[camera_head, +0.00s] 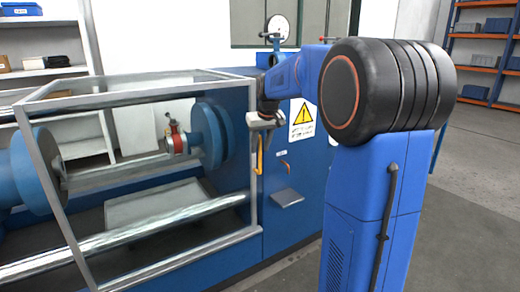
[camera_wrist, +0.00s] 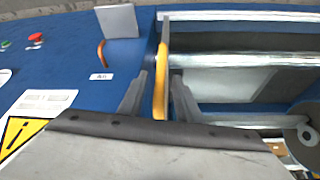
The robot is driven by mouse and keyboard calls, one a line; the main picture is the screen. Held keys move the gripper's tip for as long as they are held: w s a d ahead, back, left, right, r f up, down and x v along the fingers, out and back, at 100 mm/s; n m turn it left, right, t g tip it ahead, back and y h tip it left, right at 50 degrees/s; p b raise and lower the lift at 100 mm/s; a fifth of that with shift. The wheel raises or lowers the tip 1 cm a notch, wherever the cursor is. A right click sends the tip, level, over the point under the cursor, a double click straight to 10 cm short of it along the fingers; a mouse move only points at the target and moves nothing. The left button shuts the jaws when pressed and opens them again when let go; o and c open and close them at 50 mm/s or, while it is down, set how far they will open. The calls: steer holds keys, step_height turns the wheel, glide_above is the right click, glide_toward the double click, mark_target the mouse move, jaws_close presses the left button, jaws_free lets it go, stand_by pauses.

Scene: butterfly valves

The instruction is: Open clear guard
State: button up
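The clear guard (camera_head: 150,98) is a see-through box with a grey metal frame over the front of the blue machine. Its right upright stands against the blue panel, so it looks closed. A yellow handle (camera_head: 258,155) runs along that right edge. My gripper (camera_head: 260,128) is at the handle's upper end in the head view. In the wrist view my gripper (camera_wrist: 160,76) is open, with one finger on each side of the yellow handle (camera_wrist: 161,75). Small gaps show between the fingers and the handle. I cannot tell how deep the handle sits between them.
The blue panel (camera_head: 275,215) right of the guard carries a yellow warning sign (camera_head: 302,115), a small orange hook (camera_wrist: 101,52) and a grey plate (camera_head: 287,197). Red and green buttons show in the wrist view (camera_wrist: 36,37). Shelves (camera_head: 480,60) stand far right; the floor there is clear.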

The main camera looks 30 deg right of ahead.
mark_target(62, 197)
steer(key=shift+x, duration=0.75)
steer(key=shift+c, duration=0.3)
jaws_close()
steer(key=a, duration=2.1)
steer(key=s+a, duration=0.1)
steer(key=a, duration=2)
steer(key=s+a, duration=0.1)
steer(key=a, duration=2.1)
steer(key=shift+s, duration=0.1)
steer(key=shift+o, duration=0.3)
jaws_free()
steer(key=shift+r, duration=0.1)
